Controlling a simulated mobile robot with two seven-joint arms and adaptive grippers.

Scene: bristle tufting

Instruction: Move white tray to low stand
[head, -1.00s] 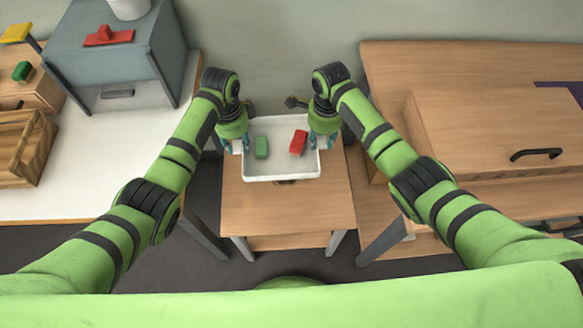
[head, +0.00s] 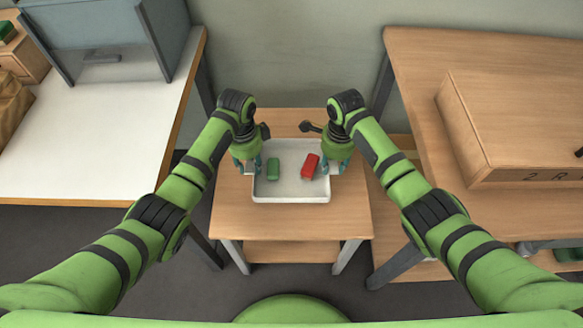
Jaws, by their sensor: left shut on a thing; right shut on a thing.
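The white tray (head: 290,194) is in the middle of the head view, over the top of the low wooden stand (head: 290,222). A green block (head: 273,169) and a red block (head: 310,166) lie inside it, apart from each other. My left gripper (head: 250,168) is shut on the tray's left side. My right gripper (head: 335,169) is shut on its right side. The tray looks level. I cannot tell whether its underside touches the stand. The gripper fingers partly cover the tray's side rims.
A white table (head: 100,145) with a grey cabinet (head: 105,30) stands at the left. A wooden table (head: 425,110) with a large wooden box (head: 515,125) stands at the right. Bare stand top shows in front of and behind the tray.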

